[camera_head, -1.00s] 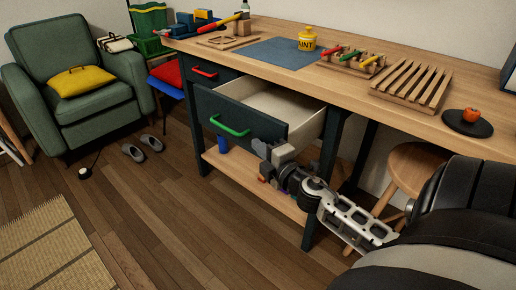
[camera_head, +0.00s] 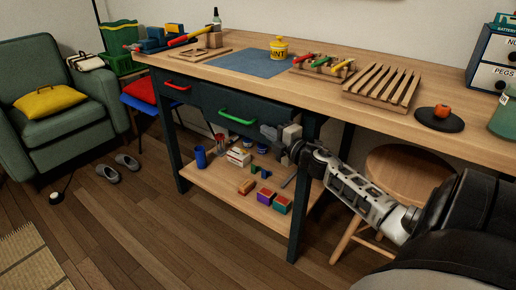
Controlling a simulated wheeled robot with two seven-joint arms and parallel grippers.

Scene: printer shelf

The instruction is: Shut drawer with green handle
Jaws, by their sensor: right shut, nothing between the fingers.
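The drawer with the green handle is the dark drawer (camera_head: 228,99) in the workbench, right of the red-handled drawer. Its green handle (camera_head: 237,117) is on the front. The drawer front looks flush or nearly flush with the bench frame, and no interior shows. My right gripper (camera_head: 270,133) is shut and empty at the right part of the drawer front, just right of the green handle. It looks close to or touching the front; I cannot tell which. My left gripper is not in view.
The workbench top (camera_head: 330,95) holds a yellow paint pot (camera_head: 279,49), racks and tools. The lower shelf (camera_head: 215,183) holds blocks, cans and a blue cup (camera_head: 200,157). A wooden stool (camera_head: 405,170) stands near my right arm.

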